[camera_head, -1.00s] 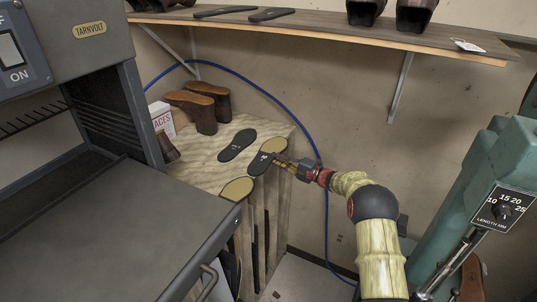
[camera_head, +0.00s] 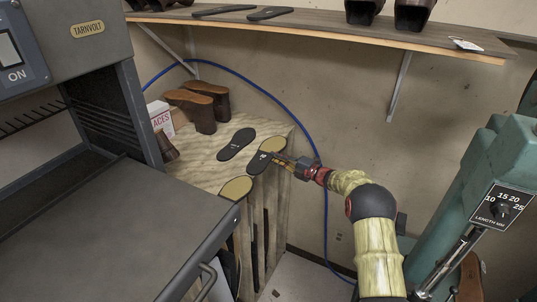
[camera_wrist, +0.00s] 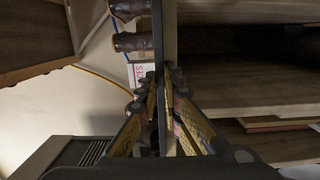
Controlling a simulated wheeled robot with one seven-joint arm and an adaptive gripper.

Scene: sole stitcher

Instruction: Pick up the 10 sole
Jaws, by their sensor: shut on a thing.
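A dark sole with a tan toe end (camera_head: 268,154) lies at the right edge of the plywood-topped bench (camera_head: 205,178). It has a small white mark that I cannot read. My gripper (camera_head: 277,159) is shut on this sole at its right side. In the wrist view my gripper's fingers (camera_wrist: 165,90) close around a thin dark strip, the sole seen edge-on (camera_wrist: 158,40). I cannot tell whether the sole is clear of the bench top. Another dark marked sole (camera_head: 236,144) lies just to the left. A tan-ended sole (camera_head: 236,188) is nearer, partly hidden by the grey machine table.
Brown boots (camera_head: 203,105) and a white box (camera_head: 161,117) stand at the bench's back left. The grey machine (camera_head: 110,235) fills the left. A green machine (camera_head: 455,200) stands on the right. A shelf (camera_head: 330,31) runs above, and a blue hose (camera_head: 262,92) arcs behind the bench.

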